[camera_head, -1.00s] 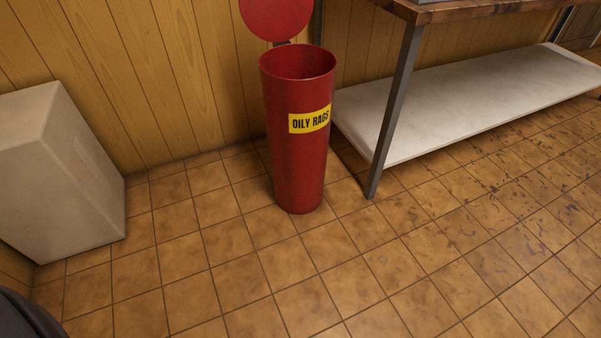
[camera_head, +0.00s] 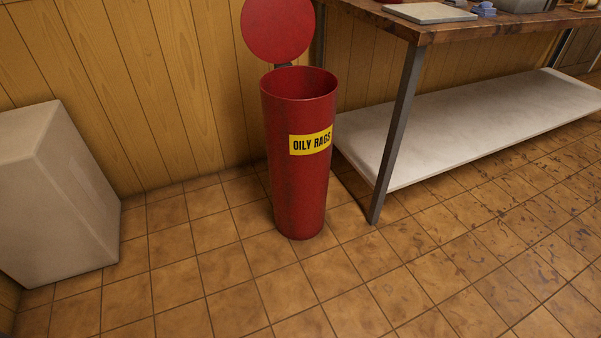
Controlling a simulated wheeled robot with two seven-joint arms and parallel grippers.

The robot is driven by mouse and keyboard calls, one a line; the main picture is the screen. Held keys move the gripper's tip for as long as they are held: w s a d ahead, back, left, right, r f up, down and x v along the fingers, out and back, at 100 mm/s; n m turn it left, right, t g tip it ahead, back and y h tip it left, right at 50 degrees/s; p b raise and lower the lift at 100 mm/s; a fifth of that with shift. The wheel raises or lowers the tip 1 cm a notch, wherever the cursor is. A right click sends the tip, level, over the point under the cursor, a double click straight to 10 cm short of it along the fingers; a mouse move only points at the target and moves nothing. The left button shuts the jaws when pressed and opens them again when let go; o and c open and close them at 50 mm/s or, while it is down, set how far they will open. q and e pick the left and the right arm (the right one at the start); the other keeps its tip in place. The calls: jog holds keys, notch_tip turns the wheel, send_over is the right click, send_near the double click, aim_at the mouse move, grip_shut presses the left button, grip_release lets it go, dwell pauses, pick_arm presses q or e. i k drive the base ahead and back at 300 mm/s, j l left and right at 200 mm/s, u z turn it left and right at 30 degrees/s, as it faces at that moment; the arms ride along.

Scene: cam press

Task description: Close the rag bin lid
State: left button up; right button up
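The red rag bin (camera_head: 297,195) stands upright on the tiled floor near the wall, with a yellow "OILY RAGS" label (camera_head: 311,143) on its front. Its round red lid (camera_head: 277,28) is open, standing up behind the bin's mouth, with its top edge cut off by the picture. A dark hinge piece joins lid and bin at the back rim. The bin's mouth is uncovered; its bottom inside is hidden. Neither of my grippers is in view.
A workbench (camera_head: 440,34) with a wooden top and a metal leg (camera_head: 395,135) stands close right of the bin. Its pale lower shelf (camera_head: 470,120) runs to the right. A pale box (camera_head: 58,195) stands at left. The tiled floor (camera_head: 270,300) in front is clear.

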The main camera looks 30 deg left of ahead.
aim_at(275, 31)
jog(key=i+j+z, duration=0.15)
jog(key=j, duration=0.25)
jog(key=i+j+z, duration=0.1)
jog(key=j, duration=0.3)
jog(key=i+j+z, duration=0.15)
jog(key=j, duration=0.25)
jog(key=i+j+z, duration=0.1)
jog(key=j, duration=0.35)
jog(key=i, duration=0.1)
